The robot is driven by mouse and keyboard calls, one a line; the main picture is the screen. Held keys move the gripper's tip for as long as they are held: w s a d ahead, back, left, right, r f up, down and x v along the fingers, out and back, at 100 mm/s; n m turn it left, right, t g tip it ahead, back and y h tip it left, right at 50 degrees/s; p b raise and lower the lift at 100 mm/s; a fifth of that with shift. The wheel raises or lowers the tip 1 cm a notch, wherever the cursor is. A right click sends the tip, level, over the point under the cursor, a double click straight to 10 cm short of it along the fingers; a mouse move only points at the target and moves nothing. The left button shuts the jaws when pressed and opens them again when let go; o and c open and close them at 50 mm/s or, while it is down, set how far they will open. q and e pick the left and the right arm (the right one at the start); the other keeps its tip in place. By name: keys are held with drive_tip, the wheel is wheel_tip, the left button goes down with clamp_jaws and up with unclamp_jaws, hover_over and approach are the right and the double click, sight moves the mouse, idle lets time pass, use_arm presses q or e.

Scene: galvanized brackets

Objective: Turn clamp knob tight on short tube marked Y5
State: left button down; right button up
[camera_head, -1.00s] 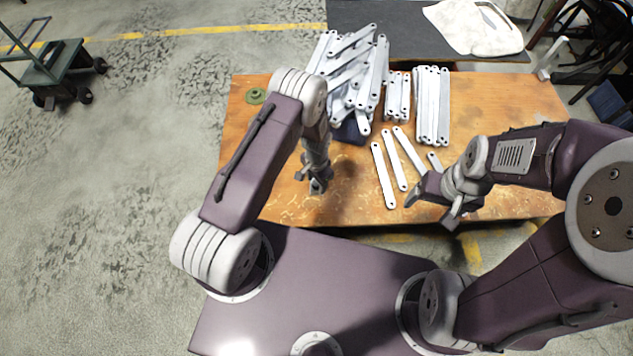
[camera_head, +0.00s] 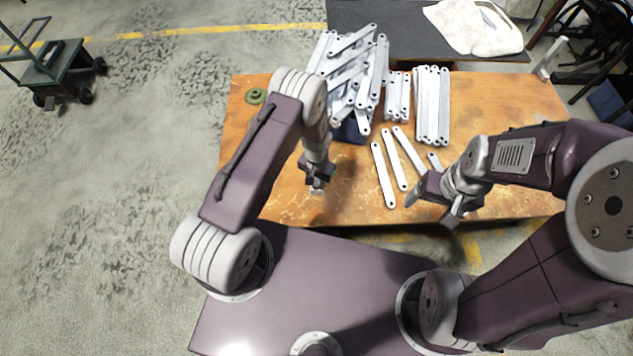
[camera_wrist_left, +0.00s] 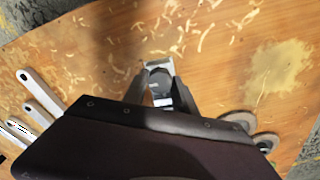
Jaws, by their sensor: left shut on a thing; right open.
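My left gripper (camera_head: 317,184) points down over the near part of the wooden table, and its fingers are shut on a small piece. In the left wrist view the two fingers (camera_wrist_left: 160,92) hold a dark, rounded piece, likely the clamp knob (camera_wrist_left: 160,76), with a pale metal part (camera_wrist_left: 158,63) just beyond it. The gripper hides most of this piece. No Y5 mark is legible, and I cannot make out a tube clearly. My right gripper (camera_head: 431,211) is open and empty above the table's front edge, right of the loose strips.
Pale metal strips (camera_head: 384,176) lie loose on the table (camera_head: 500,120), right of my left gripper. More are stacked (camera_head: 432,105) behind and heaped over a dark blue bin (camera_head: 350,131). A green round piece (camera_head: 255,96) sits at the back left.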

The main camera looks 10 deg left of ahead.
use_arm(q)
drive_tip(key=m, duration=0.3)
drive_tip(key=shift+m, duration=0.4)
drive_tip(key=m, duration=0.4)
drive_tip(key=shift+m, duration=0.3)
drive_tip(key=m, duration=0.8)
drive_tip(key=c, duration=1.1)
unclamp_jaws()
drive_tip(key=shift+m, duration=0.4)
drive_tip(key=shift+c, duration=0.2)
drive_tip(key=shift+r, duration=0.1)
